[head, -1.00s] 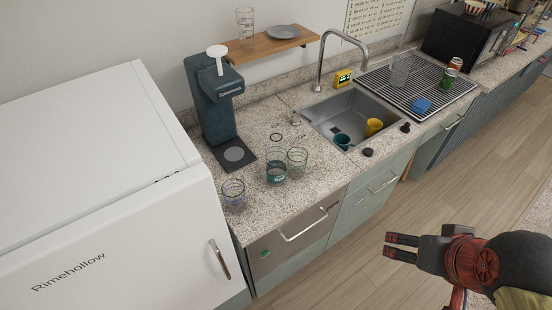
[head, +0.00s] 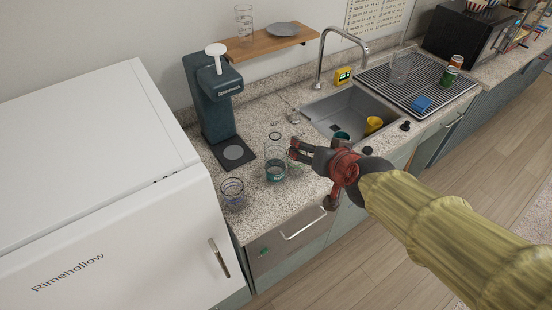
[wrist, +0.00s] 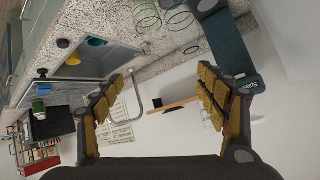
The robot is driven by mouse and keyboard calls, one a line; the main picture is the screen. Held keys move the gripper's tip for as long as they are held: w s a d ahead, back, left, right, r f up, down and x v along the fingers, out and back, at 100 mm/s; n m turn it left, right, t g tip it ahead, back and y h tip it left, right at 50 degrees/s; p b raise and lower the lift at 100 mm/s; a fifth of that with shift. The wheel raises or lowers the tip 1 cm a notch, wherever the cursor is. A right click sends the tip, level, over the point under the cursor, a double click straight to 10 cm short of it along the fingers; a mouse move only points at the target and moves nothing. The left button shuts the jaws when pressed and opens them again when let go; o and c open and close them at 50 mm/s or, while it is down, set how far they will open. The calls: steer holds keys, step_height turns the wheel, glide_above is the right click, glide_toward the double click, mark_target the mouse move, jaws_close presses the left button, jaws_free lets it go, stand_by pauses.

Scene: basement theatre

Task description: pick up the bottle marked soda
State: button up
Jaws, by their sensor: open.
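I cannot read the word soda on anything in view. A clear container with a teal lower part and pale marking (head: 275,164) stands upright on the counter in front of the teal dispenser (head: 212,98); I cannot tell whether it is a bottle or a glass. My gripper (head: 293,150) is open and empty, just right of this container in the head view, and hides most of the clear glass there. In the wrist view, my gripper's fingers (wrist: 167,72) are wide apart with nothing between them. Green rings of clear vessels (wrist: 145,18) show beyond them.
A ribbed glass (head: 232,192) stands at the counter's front left, by the white fridge (head: 90,190). The sink (head: 345,103) with a yellow cup (head: 373,125), the tall tap (head: 320,60) and a drying rack (head: 405,88) lie right. A shelf (head: 265,45) hangs above.

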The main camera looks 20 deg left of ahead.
steer(key=w+a+f+t, duration=0.1)
steer(key=w+a+f, duration=0.3)
steer(key=a, duration=0.4)
steer(key=t+h, duration=0.2)
glide_above(272, 158)
steer(key=s+d, duration=0.1)
steer(key=s, duration=0.1)
steer(key=shift+m, duration=0.4)
steer(key=f, duration=0.5)
steer(key=shift+s+d+f, duration=0.1)
steer(key=shift+s+d, duration=0.05)
steer(key=shift+d, duration=0.05)
steer(key=f, duration=0.2)
steer(key=s+a+f+h, duration=0.1)
steer(key=shift+f+t, duration=0.1)
steer(key=shift+t, duration=0.3)
steer(key=shift+s+f+t+h, duration=0.15)
steer(key=shift+f+t+h, duration=0.15)
steer(key=shift+f+h, duration=0.15)
steer(key=b+x, duration=0.1)
steer(key=x, duration=0.6)
steer(key=shift+w+d+f+b, duration=0.1)
steer(key=shift+w+f+b, duration=0.15)
steer(key=shift+b, duration=0.15)
steer(key=shift+r, duration=0.1)
steer(key=shift+c, duration=0.2)
steer(key=c, duration=1.1)
